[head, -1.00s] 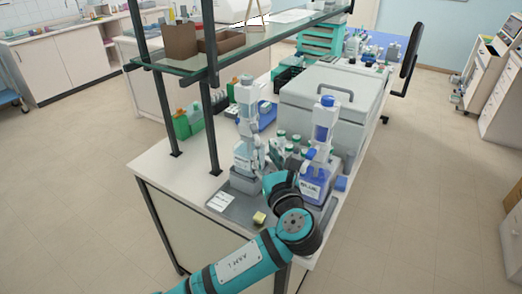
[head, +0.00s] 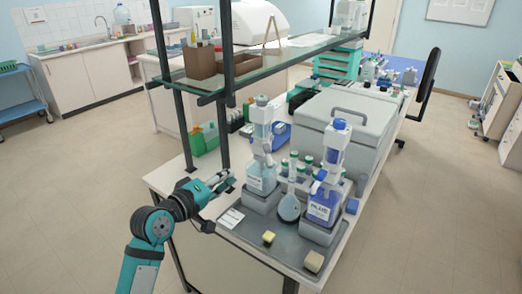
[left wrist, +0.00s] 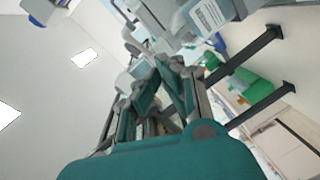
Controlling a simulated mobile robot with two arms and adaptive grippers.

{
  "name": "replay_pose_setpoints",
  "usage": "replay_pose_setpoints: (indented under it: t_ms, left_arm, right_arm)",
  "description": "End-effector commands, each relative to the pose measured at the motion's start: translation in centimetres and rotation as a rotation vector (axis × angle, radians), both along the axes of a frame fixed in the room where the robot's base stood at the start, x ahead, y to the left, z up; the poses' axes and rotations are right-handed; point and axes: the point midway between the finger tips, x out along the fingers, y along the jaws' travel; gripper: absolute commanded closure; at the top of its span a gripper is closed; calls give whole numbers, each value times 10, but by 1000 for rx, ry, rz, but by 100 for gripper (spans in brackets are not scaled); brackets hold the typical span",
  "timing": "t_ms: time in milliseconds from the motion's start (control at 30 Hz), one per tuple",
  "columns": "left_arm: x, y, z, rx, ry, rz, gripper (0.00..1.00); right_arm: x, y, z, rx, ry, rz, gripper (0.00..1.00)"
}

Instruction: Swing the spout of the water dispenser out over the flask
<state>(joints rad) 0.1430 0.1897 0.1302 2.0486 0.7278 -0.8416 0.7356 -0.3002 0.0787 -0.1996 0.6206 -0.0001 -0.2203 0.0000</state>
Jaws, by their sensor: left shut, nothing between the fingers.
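The water dispenser (head: 262,163), a bottle of pale blue liquid with a white pump head, stands upright on a grey block at the left of the tray. Its spout is too small to make out clearly. The flask (head: 289,206), round-bodied with a narrow neck, stands between it and the blue dispenser (head: 325,190). My left gripper (head: 222,182) is left of the water dispenser, apart from it, over the bench's left edge. It is shut and empty. The left wrist view shows its fingers (left wrist: 165,90) and part of a labelled bottle (left wrist: 207,14) above. My right gripper is out of view.
Capped bottles (head: 296,168) stand behind the flask. A large grey box (head: 345,125) is behind. Dark shelf posts (head: 186,130) rise close behind my gripper.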

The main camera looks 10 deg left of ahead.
Motion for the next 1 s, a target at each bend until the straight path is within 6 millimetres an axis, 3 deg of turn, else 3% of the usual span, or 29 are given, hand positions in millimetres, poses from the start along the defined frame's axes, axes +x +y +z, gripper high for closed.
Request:
replay_pose_setpoints:
  t_ms: [100, 300, 467, 833, 1000]
  left_arm:
    - [-12, 26, 18, -281, 15, 37, 100]
    - [-13, 39, 31, -444, 21, 50, 100]
    - [7, 31, 33, -446, 23, 48, 100]
    - [81, 5, 32, -441, 24, 48, 100]
    - [90, -19, 32, -441, 24, 48, 100]
  right_arm:
    - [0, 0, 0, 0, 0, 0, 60]
    - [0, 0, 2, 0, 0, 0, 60]
    - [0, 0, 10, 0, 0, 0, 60]
    - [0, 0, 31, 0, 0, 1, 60]
    - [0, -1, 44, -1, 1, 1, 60]
